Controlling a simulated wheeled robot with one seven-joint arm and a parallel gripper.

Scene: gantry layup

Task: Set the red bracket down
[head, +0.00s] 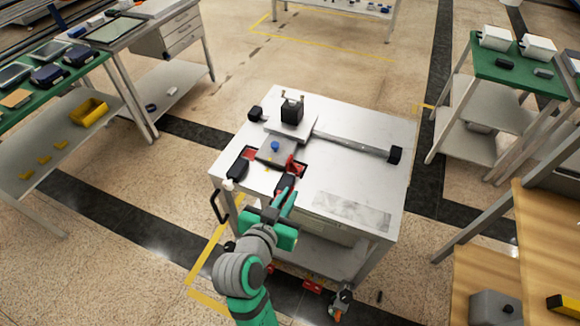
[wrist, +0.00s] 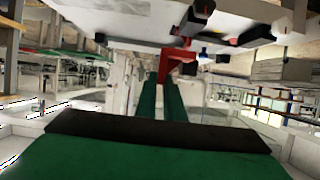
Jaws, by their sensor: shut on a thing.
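The red bracket (head: 291,163) is at the tips of my gripper (head: 286,186), over the front left part of the white cart top (head: 350,150). In the wrist view the red bracket (wrist: 177,62) sits between the ends of the two green fingers (wrist: 160,100). My gripper is shut on it. Whether the bracket touches the cart top or hangs just above it, I cannot tell. The fingers and arm hide part of the cart's front edge.
A grey gantry beam (head: 350,143) with dark ends crosses the cart top. A black block (head: 292,111) stands on its carriage. A blue knob (head: 275,146) and a dark block (head: 238,170) are near the bracket. The cart's right front is clear around a grey plate (head: 350,209).

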